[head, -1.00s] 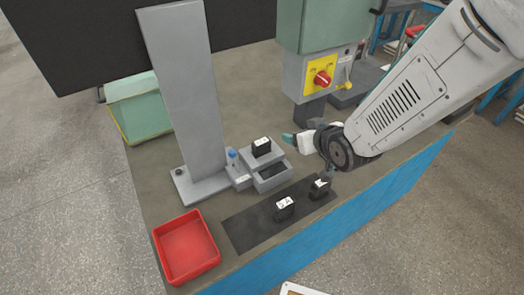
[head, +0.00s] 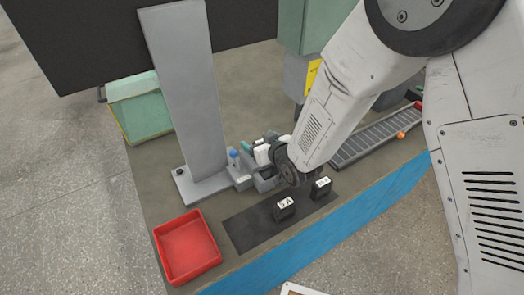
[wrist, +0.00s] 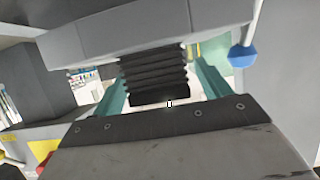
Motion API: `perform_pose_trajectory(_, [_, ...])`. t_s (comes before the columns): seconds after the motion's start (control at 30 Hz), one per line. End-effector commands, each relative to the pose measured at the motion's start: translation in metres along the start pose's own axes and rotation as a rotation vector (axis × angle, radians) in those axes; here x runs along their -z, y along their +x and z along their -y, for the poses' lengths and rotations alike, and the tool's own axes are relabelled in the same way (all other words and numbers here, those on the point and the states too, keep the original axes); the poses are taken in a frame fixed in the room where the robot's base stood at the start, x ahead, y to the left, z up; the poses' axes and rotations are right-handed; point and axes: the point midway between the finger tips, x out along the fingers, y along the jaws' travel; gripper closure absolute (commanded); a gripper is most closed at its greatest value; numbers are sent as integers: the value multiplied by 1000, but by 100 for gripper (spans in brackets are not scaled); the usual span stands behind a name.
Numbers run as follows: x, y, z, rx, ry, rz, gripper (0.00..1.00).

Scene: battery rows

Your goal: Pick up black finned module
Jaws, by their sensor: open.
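The black finned module (wrist: 155,75) shows its ribbed side in the wrist view, against a grey fixture. My gripper (wrist: 160,70) is open there, with one teal finger on each side of the module and a gap still visible at each side. In the head view my gripper (head: 254,149) is over the grey fixture (head: 265,185) beside the tall grey column, and the wrist hides most of the module. Two other black labelled modules, one (head: 284,209) and another (head: 320,188), stand on a dark mat.
A red tray (head: 186,247) sits at the table's front left. A blue-topped knob (head: 233,154) stands close by my fingers, beside the grey column (head: 185,90). A green cabinet hangs behind. A roller track (head: 375,138) lies to the right.

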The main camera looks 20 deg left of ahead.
Motion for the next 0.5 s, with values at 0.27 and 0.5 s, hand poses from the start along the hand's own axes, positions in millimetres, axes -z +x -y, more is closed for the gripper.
perform_pose_trajectory(0.27, [0, 2, 0, 0, 0, 0, 35])
perform_pose_trajectory(0.5, [0, 2, 0, -1, 0, -1, 78])
